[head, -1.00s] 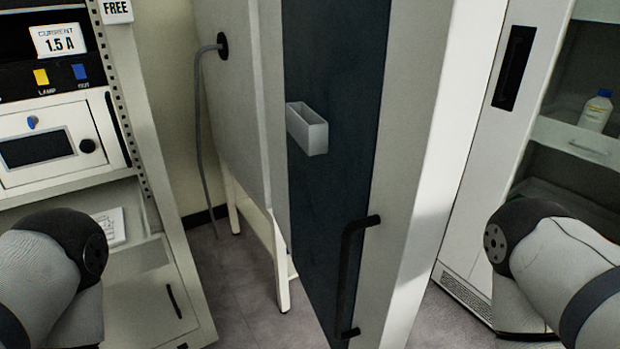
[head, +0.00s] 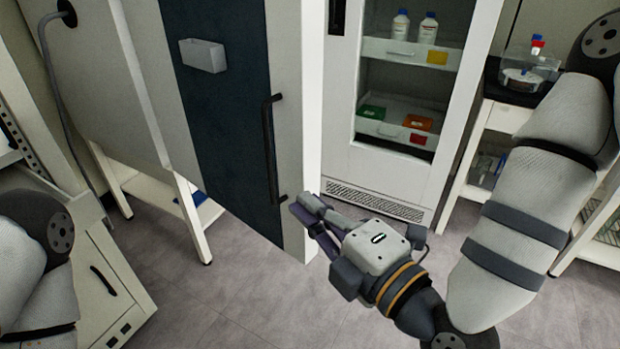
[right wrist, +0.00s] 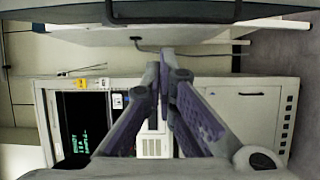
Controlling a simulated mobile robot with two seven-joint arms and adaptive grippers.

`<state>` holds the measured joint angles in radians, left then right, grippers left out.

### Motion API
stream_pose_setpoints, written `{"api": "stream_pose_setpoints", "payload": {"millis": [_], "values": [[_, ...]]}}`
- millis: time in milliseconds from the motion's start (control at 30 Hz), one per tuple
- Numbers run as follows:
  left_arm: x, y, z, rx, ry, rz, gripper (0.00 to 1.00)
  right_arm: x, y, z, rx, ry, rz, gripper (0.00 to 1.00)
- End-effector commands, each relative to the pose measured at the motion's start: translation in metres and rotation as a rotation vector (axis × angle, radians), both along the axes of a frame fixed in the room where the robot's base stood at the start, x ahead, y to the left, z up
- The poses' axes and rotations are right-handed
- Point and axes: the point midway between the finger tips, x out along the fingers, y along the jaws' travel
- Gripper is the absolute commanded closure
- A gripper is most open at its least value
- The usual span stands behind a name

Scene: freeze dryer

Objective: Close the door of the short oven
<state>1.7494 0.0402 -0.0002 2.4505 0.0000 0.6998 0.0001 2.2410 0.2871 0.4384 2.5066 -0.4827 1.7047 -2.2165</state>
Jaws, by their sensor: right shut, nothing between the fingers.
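A tall panel with a dark blue face (head: 215,110), pale borders and a bright white edge fills the middle of the head view; it looks like the oven door. Its black bar handle (head: 270,150) runs upright near the right border. A dark bar handle (right wrist: 180,14) also crosses the top of the right wrist view. My right gripper (head: 308,213) is shut and empty at the panel's lower right edge, just right of the handle's lower end. I cannot tell whether it touches. It shows in the right wrist view (right wrist: 168,62) with its fingertips together. My left gripper is out of view.
A white cabinet (head: 385,180) with bottles (head: 400,24) and trays stands behind on the right. A bench (head: 510,115) is farther right. A control console (head: 105,275) stands at lower left. Grey floor (head: 230,290) is clear in front.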

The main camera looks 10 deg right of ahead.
Motion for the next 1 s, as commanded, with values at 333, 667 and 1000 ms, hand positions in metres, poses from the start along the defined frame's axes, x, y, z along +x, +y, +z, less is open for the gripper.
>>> {"api": "stream_pose_setpoints", "payload": {"millis": [333,667,1000], "values": [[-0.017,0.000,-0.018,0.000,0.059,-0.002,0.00,0.049,0.025,0.001,-0.010,-0.019,-0.005,1.00],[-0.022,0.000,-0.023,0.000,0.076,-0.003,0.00,0.103,0.031,0.002,-0.009,-0.016,-0.008,1.00],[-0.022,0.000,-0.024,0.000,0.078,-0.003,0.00,0.116,0.017,0.003,-0.012,-0.018,-0.002,1.00]]}}
